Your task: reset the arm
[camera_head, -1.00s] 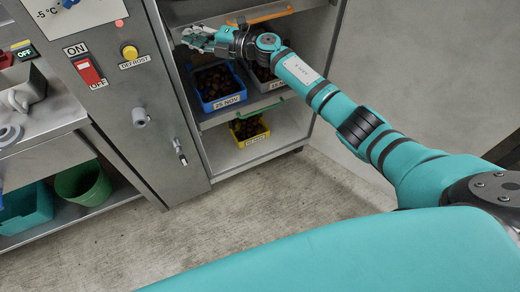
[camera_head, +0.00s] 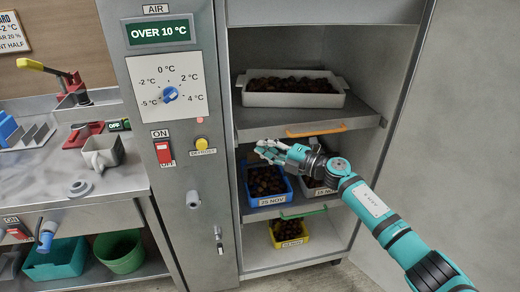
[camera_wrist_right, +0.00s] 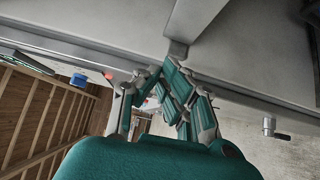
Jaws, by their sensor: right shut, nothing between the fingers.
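My right gripper (camera_head: 268,151) is in front of the open cabinet, by the middle shelf, above and in front of the blue crate (camera_head: 268,200) labelled 25 NOV. Its fingers point left and are shut with nothing between them. In the right wrist view the closed fingers (camera_wrist_right: 168,100) show near grey metal surfaces, with no crate in them. My right arm reaches in from the lower right. My left gripper is not in view.
A white crate (camera_head: 292,100) of chestnuts stands on the upper shelf. A grey crate (camera_head: 318,191) is partly behind my gripper, and a yellow crate (camera_head: 290,243) sits below. A counter (camera_head: 110,185) is at left.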

